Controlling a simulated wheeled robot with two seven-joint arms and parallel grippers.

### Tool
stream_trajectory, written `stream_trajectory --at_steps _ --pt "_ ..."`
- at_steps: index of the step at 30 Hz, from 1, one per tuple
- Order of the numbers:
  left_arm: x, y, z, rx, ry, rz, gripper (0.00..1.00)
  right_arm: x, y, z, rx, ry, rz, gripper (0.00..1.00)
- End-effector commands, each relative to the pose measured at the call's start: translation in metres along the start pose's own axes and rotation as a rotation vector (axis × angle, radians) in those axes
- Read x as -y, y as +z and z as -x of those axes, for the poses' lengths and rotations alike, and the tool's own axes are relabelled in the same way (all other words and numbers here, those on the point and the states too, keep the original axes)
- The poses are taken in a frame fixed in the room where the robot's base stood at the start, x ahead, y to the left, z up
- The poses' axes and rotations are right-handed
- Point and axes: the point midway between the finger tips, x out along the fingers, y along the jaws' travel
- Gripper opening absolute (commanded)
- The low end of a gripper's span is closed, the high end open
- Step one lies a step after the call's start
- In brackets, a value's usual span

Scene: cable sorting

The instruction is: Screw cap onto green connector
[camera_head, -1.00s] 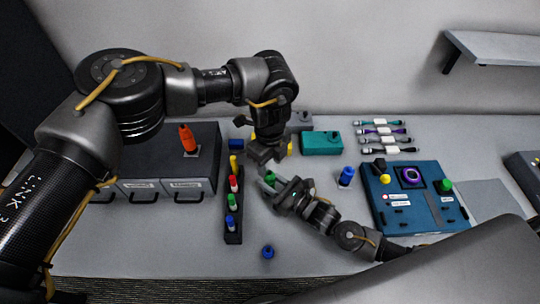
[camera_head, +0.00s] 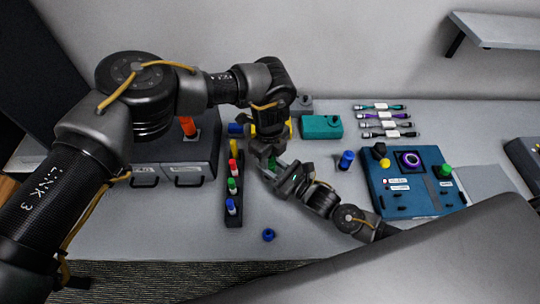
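A small green connector (camera_head: 272,163) shows between the fingers of my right gripper (camera_head: 275,172), above the table and just right of the rack. My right gripper appears shut on it. My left gripper (camera_head: 264,152) comes down from above, directly over the green connector. Its fingertips are close to or touching it; I cannot tell which. Whether the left fingers hold a cap is too small and dark to tell. Another green piece (camera_head: 232,184) stands upright in the black rack (camera_head: 234,223).
The rack also holds red and blue pieces. A loose blue ring-like piece (camera_head: 268,235) lies on the table. A blue connector (camera_head: 346,160) stands right of my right gripper. A teal box (camera_head: 321,127), cables (camera_head: 387,123) and a blue panel (camera_head: 410,203) are further right. Drawers (camera_head: 155,150) stand left.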

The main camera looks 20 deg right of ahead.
Motion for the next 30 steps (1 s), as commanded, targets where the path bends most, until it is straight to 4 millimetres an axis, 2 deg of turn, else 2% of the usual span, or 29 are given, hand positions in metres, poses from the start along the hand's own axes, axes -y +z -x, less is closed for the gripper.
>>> stream_trajectory --at_steps 1,3,9,10,15,25,30 --pt "0.0 0.0 0.0 0.0 0.0 0.0 0.1 0.0 0.0 0.0 0.001 0.0 0.0 0.0" --pt "0.0 0.0 0.0 0.0 0.0 0.0 0.01 0.0 0.0 0.0 0.001 0.0 0.0 0.0" --pt "0.0 0.0 0.0 0.0 0.0 -0.002 0.0 0.0 0.0 0.0 0.001 0.0 0.0 0.0" --pt "0.0 0.0 0.0 0.0 0.0 -0.002 0.31 0.0 0.0 0.0 0.001 0.0 0.0 0.0" --pt "0.0 0.0 0.0 0.0 0.0 -0.003 0.53 0.0 0.0 0.0 0.001 0.0 0.0 0.0" --pt "0.0 0.001 0.004 0.001 0.0 -0.002 0.53 0.0 0.0 0.0 0.001 0.0 0.0 0.0" --pt "0.0 0.001 0.026 0.001 -0.002 -0.003 0.53 0.0 0.0 0.0 0.001 0.0 0.0 0.0"
